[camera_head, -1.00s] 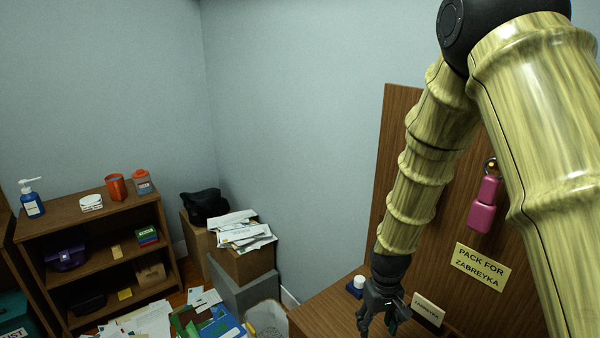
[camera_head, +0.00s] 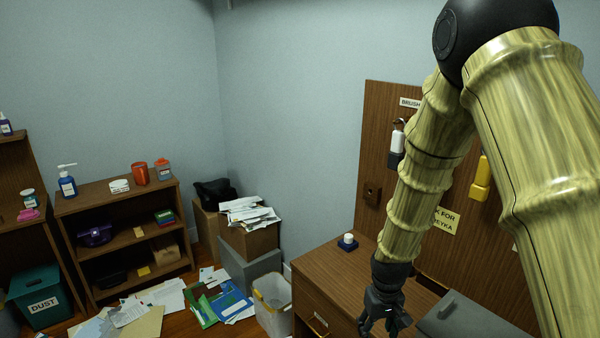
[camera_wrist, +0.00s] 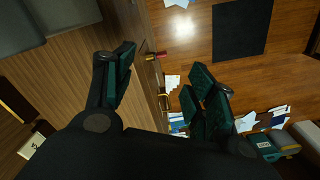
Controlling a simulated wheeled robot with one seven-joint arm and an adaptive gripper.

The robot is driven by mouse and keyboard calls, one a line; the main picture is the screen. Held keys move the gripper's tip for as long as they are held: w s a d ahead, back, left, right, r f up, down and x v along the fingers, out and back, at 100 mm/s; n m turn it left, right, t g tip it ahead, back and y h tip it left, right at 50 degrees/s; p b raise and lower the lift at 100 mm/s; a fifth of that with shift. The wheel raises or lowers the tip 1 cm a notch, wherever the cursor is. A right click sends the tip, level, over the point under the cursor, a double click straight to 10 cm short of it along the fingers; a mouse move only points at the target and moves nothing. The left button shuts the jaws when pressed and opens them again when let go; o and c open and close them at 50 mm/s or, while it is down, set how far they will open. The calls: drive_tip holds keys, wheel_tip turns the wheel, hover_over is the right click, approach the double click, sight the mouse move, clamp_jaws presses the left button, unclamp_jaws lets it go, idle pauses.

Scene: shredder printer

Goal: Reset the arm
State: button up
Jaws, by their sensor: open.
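My gripper (camera_head: 384,318) hangs from my bent, bamboo-textured arm at the lower right of the head view, over or in front of the wooden desk (camera_head: 325,268). The wrist view shows its dark green fingers (camera_wrist: 158,80) spread wide with nothing between them. Below the fingers in that view are the desk's wooden surface on the left and the floor (camera_wrist: 190,45) on the right. My arm hides part of the upright wooden board (camera_head: 375,150) behind it.
A small blue-and-white object (camera_head: 347,242) stands on the desk, and a grey box (camera_head: 470,320) is at its right. A white bin (camera_head: 273,305) stands beside the desk. Papers (camera_head: 165,297) litter the floor. A low shelf (camera_head: 125,235) and green dust bin (camera_head: 38,297) are left.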

drive_tip(key=s+d+f, duration=0.2)
drive_tip(key=s+f, duration=0.7)
drive_tip(key=f, duration=0.5)
drive_tip(key=s+f+m, duration=0.1)
drive_tip(key=s+f, duration=0.4)
drive_tip(key=s, duration=0.7)
drive_tip(key=s+d+f+m, duration=0.1)
drive_tip(key=s+f, duration=0.4)
drive_tip(key=s, duration=0.8)
